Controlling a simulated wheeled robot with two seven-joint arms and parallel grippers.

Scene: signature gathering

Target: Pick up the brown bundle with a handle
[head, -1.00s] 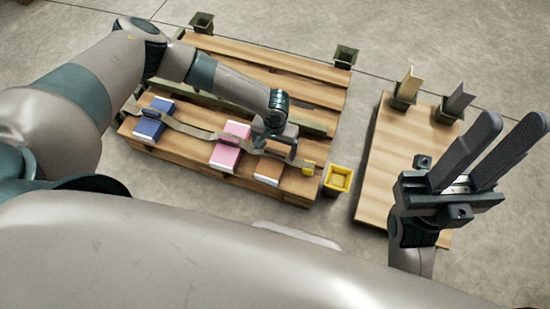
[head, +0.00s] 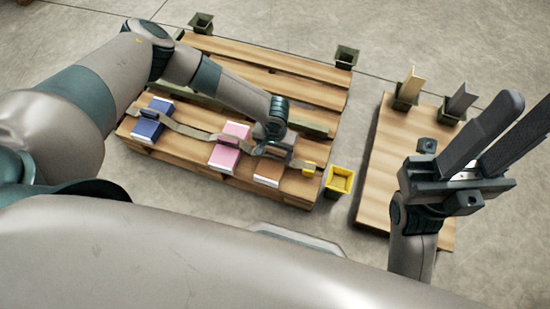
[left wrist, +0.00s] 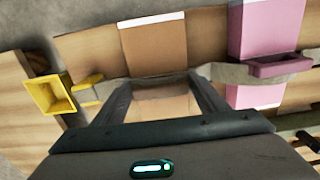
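The brown bundle (head: 266,173) lies on the pallet's front edge, right of the pink bundle (head: 230,147). In the left wrist view the brown bundle (left wrist: 152,45) is just beyond my left gripper (left wrist: 160,88), whose two fingers are spread with brown surface showing between them. In the head view my left gripper (head: 273,153) is low over the brown bundle's back end. The brown handle is not clearly visible, and I cannot tell if the fingers touch it. My right gripper (head: 525,112) is open and empty, raised at the right.
A blue bundle (head: 151,120) lies further left. A grey-brown strap (head: 190,130) runs across the bundles. A yellow open box (head: 339,180) stands at the pallet's right corner. A second wooden board (head: 385,155) lies to the right. Dark green posts stand at the back.

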